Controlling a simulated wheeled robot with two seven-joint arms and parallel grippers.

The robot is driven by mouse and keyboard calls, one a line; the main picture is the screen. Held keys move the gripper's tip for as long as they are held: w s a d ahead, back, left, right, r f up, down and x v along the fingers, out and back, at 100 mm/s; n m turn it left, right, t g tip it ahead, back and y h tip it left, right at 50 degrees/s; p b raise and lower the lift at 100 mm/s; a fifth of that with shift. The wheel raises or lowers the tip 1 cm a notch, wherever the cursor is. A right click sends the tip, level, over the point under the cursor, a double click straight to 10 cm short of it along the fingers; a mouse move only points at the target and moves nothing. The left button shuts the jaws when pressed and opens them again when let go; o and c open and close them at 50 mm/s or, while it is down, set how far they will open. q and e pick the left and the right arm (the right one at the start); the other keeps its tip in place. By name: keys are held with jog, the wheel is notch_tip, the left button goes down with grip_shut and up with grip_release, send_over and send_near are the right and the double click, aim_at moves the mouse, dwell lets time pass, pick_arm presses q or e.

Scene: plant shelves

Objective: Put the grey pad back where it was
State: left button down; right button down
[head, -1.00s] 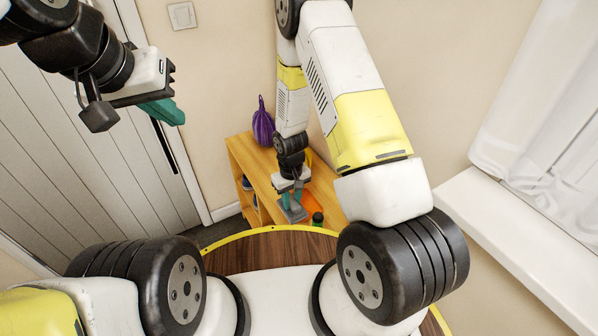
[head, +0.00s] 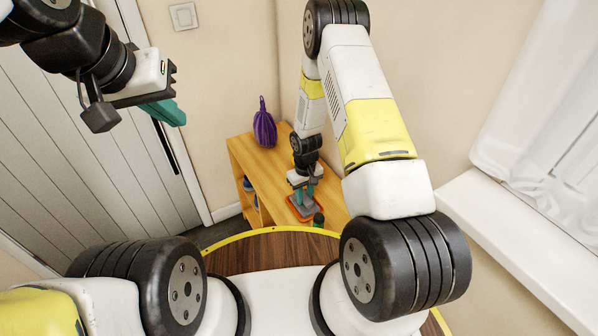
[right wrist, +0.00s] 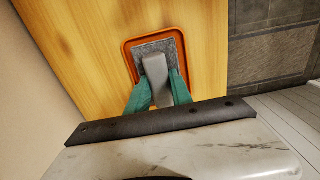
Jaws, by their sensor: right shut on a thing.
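The grey pad (right wrist: 146,52) has a grey handle, and my right gripper (right wrist: 158,88) is shut on that handle with its green fingers on both sides. In the right wrist view the pad shows within the rim of an orange tray (right wrist: 130,66) on the wooden shelf top. I cannot tell whether the pad touches the tray floor or hangs just above it. In the head view my right gripper (head: 304,192) is low over the orange tray (head: 293,207), hiding part of the pad. My left gripper (head: 163,110) is raised at the upper left, away from the shelf; its finger gap is not clear.
The wooden shelf (head: 255,158) stands in the corner against the wall. A purple ribbed object (head: 264,128) stands at its far left end. A small dark green object (head: 318,219) is close to the tray's near right side. A windowsill (head: 500,240) lies to the right.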

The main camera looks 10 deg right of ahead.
jog(key=c, duration=1.1)
grip_release()
jog(key=shift+f, duration=0.1)
jog(key=shift+c, duration=0.2)
notch_tip(320, 180, up, 12)
notch_tip(320, 180, up, 13)
jog(key=m+t, duration=0.1)
jog(key=t, duration=0.1)
send_over(304, 196)
jog(key=d, duration=0.1)
jog(key=s+d+r+m+y, duration=0.1)
jog(key=s+r, duration=0.3)
jog(key=r, duration=0.6)
jog(key=s+d+r+m+t+y, duration=0.1)
jog(key=s+r+t, duration=0.3)
jog(key=s+r, duration=1)
jog(key=s, duration=0.4)
jog(key=shift+d+r+m, duration=0.15)
jog(key=shift+r+m, duration=0.15)
jog(key=shift+m, duration=0.1)
